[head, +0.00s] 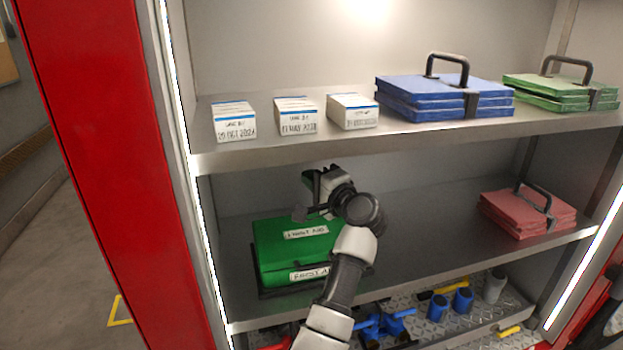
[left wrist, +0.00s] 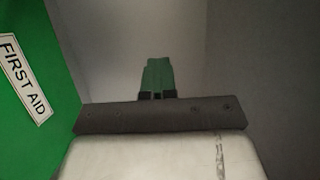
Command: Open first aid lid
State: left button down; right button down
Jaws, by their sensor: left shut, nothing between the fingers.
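The green first aid box (head: 295,252) stands on the middle shelf at the left, with white FIRST AID labels on its lid and front. Its lid looks closed in the head view, though my arm hides the right part. My left gripper (head: 310,186) is above the back of the box, partly hidden by its own wrist. In the left wrist view the shut green-tipped fingers (left wrist: 157,77) have nothing between them. The green lid (left wrist: 35,120) fills the left side of that view, beside the gripper. I cannot tell whether they touch. My right gripper is not in view.
The upper shelf (head: 400,138) above the gripper holds several white boxes (head: 297,116), blue folded bags (head: 445,97) and green ones (head: 560,92). A red folded bag (head: 527,212) lies at the right of the middle shelf. The shelf between it and the box is clear.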

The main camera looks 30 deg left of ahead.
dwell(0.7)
pick_arm(q)
jog(key=c, duration=1.2)
grip_release()
jog(key=shift+o, duration=0.2)
